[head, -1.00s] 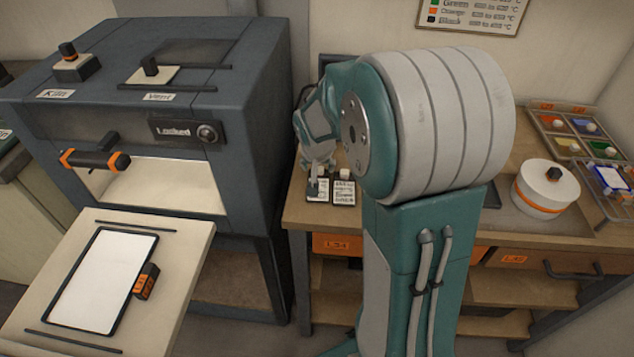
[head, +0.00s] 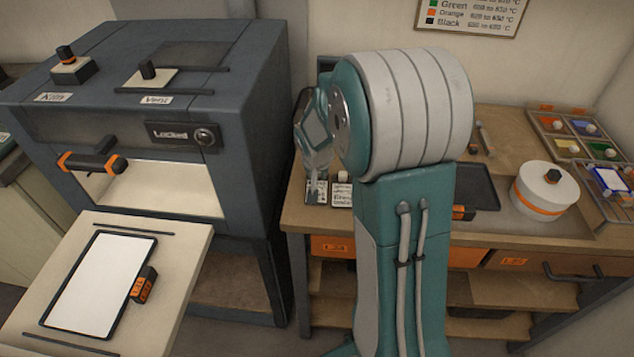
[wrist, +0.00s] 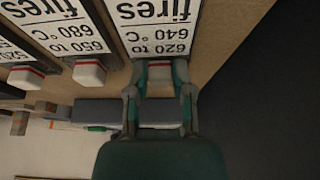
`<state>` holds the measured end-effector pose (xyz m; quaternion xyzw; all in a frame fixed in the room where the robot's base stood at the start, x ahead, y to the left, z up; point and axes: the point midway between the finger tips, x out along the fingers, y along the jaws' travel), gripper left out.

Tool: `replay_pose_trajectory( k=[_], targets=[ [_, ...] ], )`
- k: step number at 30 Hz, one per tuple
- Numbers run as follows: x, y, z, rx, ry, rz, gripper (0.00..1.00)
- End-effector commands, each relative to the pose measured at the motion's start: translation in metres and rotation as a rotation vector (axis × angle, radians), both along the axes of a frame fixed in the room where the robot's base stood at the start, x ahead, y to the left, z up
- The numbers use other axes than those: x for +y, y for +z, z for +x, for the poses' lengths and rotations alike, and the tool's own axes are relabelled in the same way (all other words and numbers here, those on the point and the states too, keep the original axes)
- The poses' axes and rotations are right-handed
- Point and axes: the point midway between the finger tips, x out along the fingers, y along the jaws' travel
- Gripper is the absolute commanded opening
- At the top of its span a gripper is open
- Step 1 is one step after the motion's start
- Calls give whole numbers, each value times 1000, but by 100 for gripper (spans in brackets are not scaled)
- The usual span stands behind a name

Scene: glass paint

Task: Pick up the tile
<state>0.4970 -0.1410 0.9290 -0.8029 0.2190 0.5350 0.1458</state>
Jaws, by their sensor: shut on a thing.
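In the wrist view, my gripper (wrist: 160,78) is shut on the knob of a white label tile (wrist: 157,30). The knob is white with a red band, and the tile reads "fires 620 to 640 °C". A second tile (wrist: 75,36), reading "680 °C", lies to its left, and a third (wrist: 14,50) is cut off by the frame edge. In the head view, my arm hides much of the gripper (head: 317,168), which is over the left tile (head: 315,193). Another tile (head: 341,196) with a knob stands beside it. I cannot tell whether the held tile is off the table.
The kiln (head: 120,120) stands left of the workbench (head: 300,222), with a white sheet in a dark frame (head: 100,280) on its shelf. A round white pot (head: 546,190), a dark tray (head: 475,183) and paint trays (head: 575,135) are on the bench's right side.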

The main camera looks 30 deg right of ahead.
Motion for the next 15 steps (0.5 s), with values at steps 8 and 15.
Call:
replay_pose_trajectory(
  k=[8, 15],
  targets=[
    [0, 10, 0, 1, 0, 0, 0],
    [5, 47, -12, -2, 1, 1, 0]
  ],
)
